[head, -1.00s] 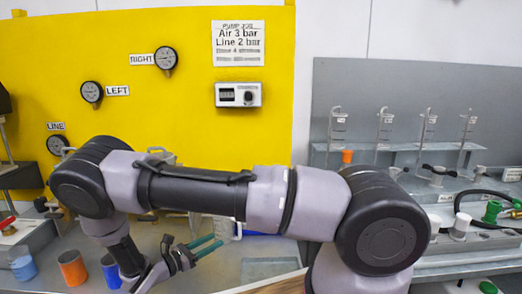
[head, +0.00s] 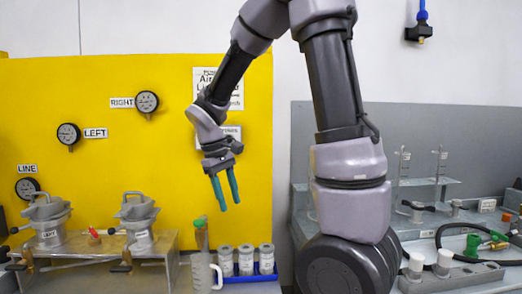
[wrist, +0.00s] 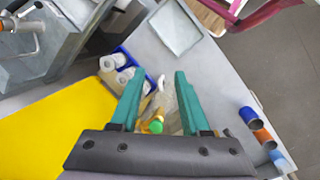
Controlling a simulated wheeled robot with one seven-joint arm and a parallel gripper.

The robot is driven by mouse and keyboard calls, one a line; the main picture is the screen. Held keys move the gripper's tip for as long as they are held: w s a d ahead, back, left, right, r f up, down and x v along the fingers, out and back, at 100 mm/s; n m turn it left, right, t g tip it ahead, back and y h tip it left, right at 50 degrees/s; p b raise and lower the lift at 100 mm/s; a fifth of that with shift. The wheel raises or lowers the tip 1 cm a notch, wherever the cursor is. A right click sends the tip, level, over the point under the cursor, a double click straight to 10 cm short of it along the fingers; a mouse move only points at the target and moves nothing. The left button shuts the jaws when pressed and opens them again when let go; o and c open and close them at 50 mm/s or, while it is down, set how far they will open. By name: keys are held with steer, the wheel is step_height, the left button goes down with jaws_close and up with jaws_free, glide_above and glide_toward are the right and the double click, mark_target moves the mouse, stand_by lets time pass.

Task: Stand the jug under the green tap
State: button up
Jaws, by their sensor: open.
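The jug (head: 203,274) is clear, with a handle on its right side, and stands upright low in the head view. A green-topped tap piece (head: 199,222) shows just above and behind the jug; I cannot tell whether the jug is exactly under its outlet. The green top also shows in the wrist view (wrist: 156,126), with a clear shape, likely the jug (wrist: 166,102), beyond it. My gripper (head: 230,206) is open and empty, pointing down, above and right of the jug and apart from it. Its teal fingers also show in the wrist view (wrist: 160,75).
A blue rack (head: 262,277) with several white-capped bottles stands right of the jug. Two metal pots (head: 137,212) stand on a bench at left before the yellow panel (head: 100,85). Green hose fittings (head: 473,245) lie at right. Coloured cups (wrist: 263,136) stand on the bench.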

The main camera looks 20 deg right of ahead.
steer(key=s+d+r+m+t+y, duration=0.2)
steer(key=s+r+m+t, duration=0.2)
steer(key=r, duration=0.3)
steer(key=s+d+r+m+t+y, duration=0.2)
steer(key=s+r+m+t, duration=0.2)
steer(key=s+r, duration=0.3)
steer(key=shift+s+d+r+m, duration=0.2)
steer(key=shift+d+r+m, duration=0.1)
steer(key=shift+m, duration=0.2)
steer(key=shift+s+a, duration=0.1)
